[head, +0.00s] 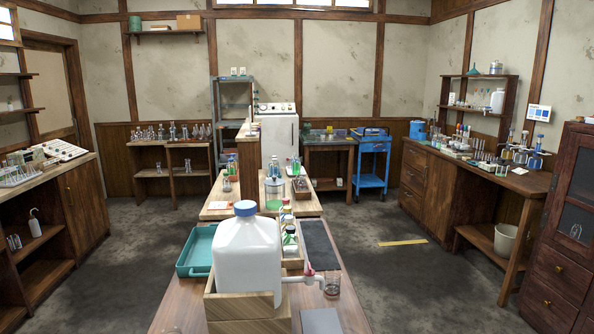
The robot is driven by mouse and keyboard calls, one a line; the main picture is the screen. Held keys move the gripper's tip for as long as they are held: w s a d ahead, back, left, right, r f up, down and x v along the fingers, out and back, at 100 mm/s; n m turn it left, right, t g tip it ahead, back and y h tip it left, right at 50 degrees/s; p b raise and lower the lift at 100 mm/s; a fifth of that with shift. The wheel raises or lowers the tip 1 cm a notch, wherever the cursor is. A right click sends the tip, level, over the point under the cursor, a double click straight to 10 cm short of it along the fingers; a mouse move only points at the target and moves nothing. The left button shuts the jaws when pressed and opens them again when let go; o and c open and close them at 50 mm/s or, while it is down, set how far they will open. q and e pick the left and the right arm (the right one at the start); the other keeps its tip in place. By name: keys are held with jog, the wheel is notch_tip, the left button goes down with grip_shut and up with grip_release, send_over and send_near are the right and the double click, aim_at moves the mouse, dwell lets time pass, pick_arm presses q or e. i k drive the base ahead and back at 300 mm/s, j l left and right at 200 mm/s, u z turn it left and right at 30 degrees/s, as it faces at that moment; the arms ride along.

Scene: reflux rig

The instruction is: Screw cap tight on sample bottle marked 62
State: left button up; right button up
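No number 62 is readable on any bottle in the head view, so I cannot tell which is the sample bottle or see its cap. Several small bottles stand in a row behind the large jug on the near bench; the front one (291,240) has a white top and green on its body. More small glassware is too far off to read. Neither of my grippers is in view.
A big white jug (247,255) with a blue cap and side tap stands on a wooden box (247,306) on the near bench. A teal tray (196,251) is at its left, a dark mat (318,245) at its right. Open floor (385,270) lies right of the bench.

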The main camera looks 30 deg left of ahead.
aim_at(296, 162)
jog(key=k+j, duration=0.1)
jog(key=j, duration=0.4)
jog(key=k+j, duration=0.1)
jog(key=j, duration=0.85)
jog(key=k+j, duration=0.15)
jog(key=j, duration=0.35)
jog(key=k+j, duration=0.1)
jog(key=j, duration=0.35)
jog(key=j+z, duration=0.1)
jog(key=j, duration=1.85)
jog(key=i+j, duration=0.95)
jog(key=j, duration=0.2)
jog(key=i+j+z, duration=0.1)
jog(key=i+j, duration=0.55)
jog(key=i+j+u, duration=0.45)
jog(key=j, duration=0.4)
jog(key=i+j+u, duration=0.5)
jog(key=i+j, duration=0.15)
jog(key=i, duration=0.15)
jog(key=i+j+u, duration=0.45)
jog(key=i, duration=0.25)
jog(key=i+z, duration=0.1)
jog(key=i, duration=0.6)
jog(key=i+j+z, duration=0.1)
jog(key=i, duration=0.6)
jog(key=i+j+z, duration=0.1)
jog(key=i, duration=0.6)
